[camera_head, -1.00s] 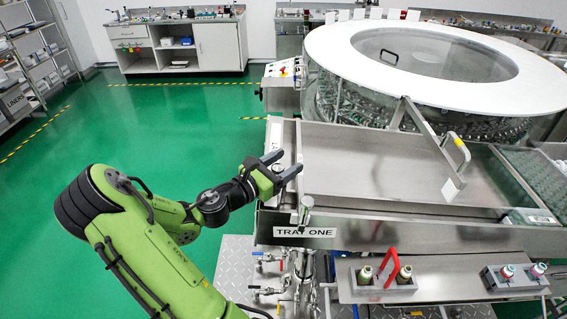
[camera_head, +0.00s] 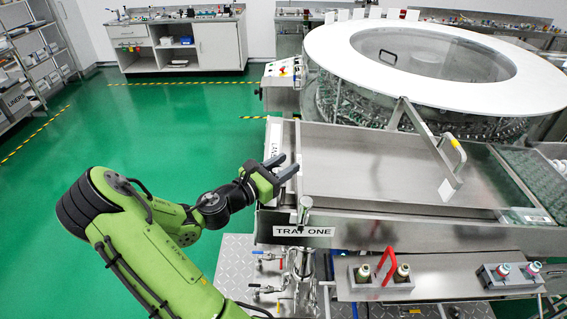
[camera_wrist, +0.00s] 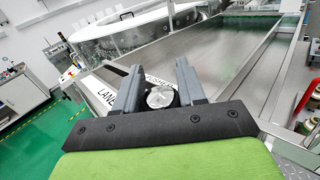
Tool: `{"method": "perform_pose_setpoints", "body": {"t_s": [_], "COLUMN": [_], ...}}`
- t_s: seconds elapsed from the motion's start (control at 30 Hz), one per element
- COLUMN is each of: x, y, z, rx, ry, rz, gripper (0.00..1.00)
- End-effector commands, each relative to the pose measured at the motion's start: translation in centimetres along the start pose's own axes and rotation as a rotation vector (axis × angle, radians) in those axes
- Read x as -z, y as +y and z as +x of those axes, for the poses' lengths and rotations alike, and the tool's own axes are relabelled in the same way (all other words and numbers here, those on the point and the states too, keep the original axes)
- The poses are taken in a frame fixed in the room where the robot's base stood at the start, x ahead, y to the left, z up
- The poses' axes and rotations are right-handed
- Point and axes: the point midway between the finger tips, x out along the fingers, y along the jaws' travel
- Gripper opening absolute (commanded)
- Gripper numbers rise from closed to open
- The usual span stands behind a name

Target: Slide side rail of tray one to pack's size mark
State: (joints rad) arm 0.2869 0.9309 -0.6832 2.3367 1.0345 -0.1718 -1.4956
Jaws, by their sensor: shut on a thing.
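Tray one, a wide steel tray (camera_head: 352,165), has a TRAY ONE label (camera_head: 304,231) on its front. I cannot make out a size mark. My gripper (camera_head: 286,166) is at the tray's left edge. In the wrist view, my gripper (camera_wrist: 190,82) is shut on a round silver-topped knob (camera_wrist: 160,96), its dark body between the fingers. The knob stands beside a white label strip (camera_wrist: 104,93) reading LANE. The fingers hide the knob in the head view.
A large round washer (camera_head: 440,60) with a white rim stands behind the tray. A silver post (camera_head: 305,204) rises at the front left edge. Green floor (camera_head: 180,125) is clear at left.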

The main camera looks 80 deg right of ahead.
Motion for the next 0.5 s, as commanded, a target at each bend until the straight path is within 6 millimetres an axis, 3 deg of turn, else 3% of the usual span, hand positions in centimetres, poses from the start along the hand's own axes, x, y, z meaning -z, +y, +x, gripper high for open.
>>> {"method": "perform_pose_setpoints", "body": {"t_s": [0.07, 0.1, 0.2, 0.5], "x": [-0.01, -0.01, -0.01, 0.0], "y": [0.02, 0.02, 0.02, 0.07], "z": [0.02, 0.02, 0.03, -0.25], "rx": [-0.001, -0.001, -0.001, -0.002], "ry": [-0.004, -0.004, -0.005, -0.005], "rz": [0.001, 0.001, 0.001, 0.001], "gripper": [0.0, 0.46, 0.61, 0.61]}}
